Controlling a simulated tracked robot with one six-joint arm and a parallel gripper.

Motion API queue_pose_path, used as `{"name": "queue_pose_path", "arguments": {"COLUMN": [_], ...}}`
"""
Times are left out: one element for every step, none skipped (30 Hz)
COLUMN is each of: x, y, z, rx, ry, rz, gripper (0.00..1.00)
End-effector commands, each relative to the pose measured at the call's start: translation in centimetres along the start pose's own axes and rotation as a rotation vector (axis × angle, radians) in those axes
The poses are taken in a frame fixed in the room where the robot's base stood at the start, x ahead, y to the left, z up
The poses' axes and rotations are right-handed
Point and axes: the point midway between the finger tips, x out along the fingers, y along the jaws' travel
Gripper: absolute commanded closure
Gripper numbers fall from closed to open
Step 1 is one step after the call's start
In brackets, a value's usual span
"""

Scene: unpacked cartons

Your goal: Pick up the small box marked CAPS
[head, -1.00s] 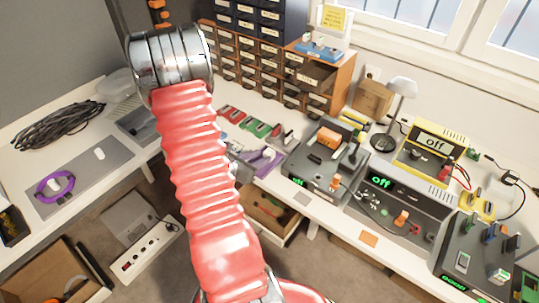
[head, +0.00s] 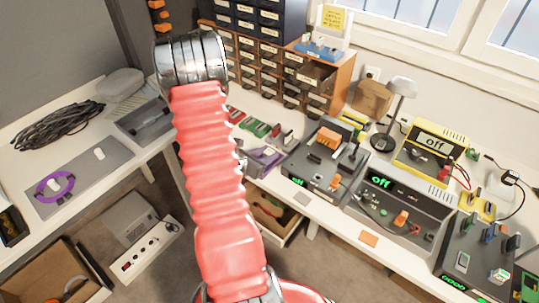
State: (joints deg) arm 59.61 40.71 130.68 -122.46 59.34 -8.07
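My arm rises through the middle of the head view, with its red ribbed sleeve and metal collar. My gripper is not in view. I cannot make out a box marked CAPS. An orange-brown cabinet of small labelled drawers (head: 270,70) stands at the back of the bench, and its labels are too small to read. One of its drawers (head: 318,76) at the upper right is pulled open. A plain brown carton (head: 372,98) stands right of the cabinet, with no readable mark. My arm hides part of the bench and of the cabinet's left side.
The left bench holds a black cable coil (head: 57,126) and a purple ring (head: 55,186). An open carton (head: 55,268) is at lower left.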

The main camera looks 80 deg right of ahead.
Motion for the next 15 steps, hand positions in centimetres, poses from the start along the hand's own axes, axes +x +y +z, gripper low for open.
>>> {"name": "queue_pose_path", "arguments": {"x": [-0.01, -0.01, -0.02, -0.02, -0.02, -0.02, -0.02, -0.02, -0.02, -0.02, -0.02, -0.03, -0.03, -0.03, -0.03], "y": [0.01, 0.01, 0.01, 0.01, 0.01, 0.01, 0.01, 0.01, 0.02, 0.02, 0.02, 0.02, 0.02, 0.02, 0.02], "z": [0.0, 0.0, 0.0, 0.0, 0.0, 0.0, 0.0, 0.0, 0.0, 0.0, 0.0, 0.0, 0.0, 0.0, 0.0], "rx": [0.0, 0.0, 0.0, 0.0, 0.0, 0.0, 0.0, 0.0, 0.0, 0.0, 0.0, 0.0, 0.0, 0.0, 0.0], "ry": [0.0, 0.0, 0.0, 0.0, 0.0, 0.0, 0.0, 0.0, 0.0, 0.0, 0.0, 0.0, 0.0, 0.0, 0.0], "rz": [0.0, 0.0, 0.0, 0.0, 0.0, 0.0, 0.0, 0.0, 0.0, 0.0, 0.0, 0.0, 0.0, 0.0, 0.0], "gripper": [0.67, 0.69, 0.71, 0.73, 0.76, 0.78, 0.8, 0.83, 0.85, 0.88, 0.9, 0.92, 0.95, 0.97, 0.99]}}
